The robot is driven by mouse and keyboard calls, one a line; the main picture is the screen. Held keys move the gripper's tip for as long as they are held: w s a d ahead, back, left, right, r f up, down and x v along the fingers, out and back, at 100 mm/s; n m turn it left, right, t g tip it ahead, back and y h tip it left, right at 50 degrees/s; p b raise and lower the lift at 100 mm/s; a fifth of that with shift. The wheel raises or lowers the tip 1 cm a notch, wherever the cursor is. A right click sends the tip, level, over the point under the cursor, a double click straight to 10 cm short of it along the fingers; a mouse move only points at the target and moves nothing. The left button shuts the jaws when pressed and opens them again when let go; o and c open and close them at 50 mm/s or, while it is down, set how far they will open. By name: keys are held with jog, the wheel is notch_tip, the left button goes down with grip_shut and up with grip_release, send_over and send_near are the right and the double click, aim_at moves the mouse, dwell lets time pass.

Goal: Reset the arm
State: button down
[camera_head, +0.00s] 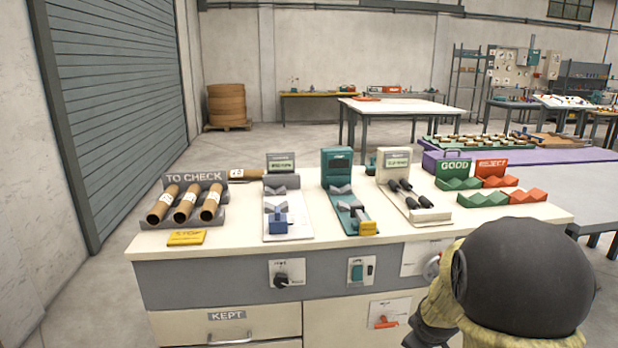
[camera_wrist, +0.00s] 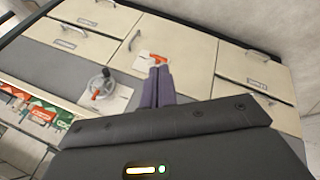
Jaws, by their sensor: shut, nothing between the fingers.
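My gripper (camera_wrist: 157,86) shows in the wrist view with its two purple fingers side by side, shut and empty. The fingers point toward the front of the cabinet, and their tips overlap the white plate with the orange lever (camera_wrist: 153,58) in the picture. I cannot tell how far apart they are. In the head view my arm fills the lower right, in front of the bench, and the fingers cannot be made out there.
The bench (camera_head: 138,243) carries three brown tubes (camera_head: 185,203) in the "TO CHECK" rack, gauge stations (camera_head: 336,170) and green and red trays (camera_head: 485,199). The orange lever (camera_head: 386,322) and a handwheel (camera_wrist: 103,85) are on its front. Floor at left is clear.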

jog(key=s+a+m+g+y, duration=0.1)
jog(key=s+a+m+g, duration=0.15)
jog(key=s+a, duration=0.4)
jog(key=s+a+m+g+y, duration=0.1)
jog(key=s+a+m, duration=0.3)
jog(key=s, duration=0.6)
notch_tip(320, 180, up, 26)
jog(key=p, duration=2.5)
jog(key=shift+w, duration=0.15)
jog(key=shift+t, duration=0.25)
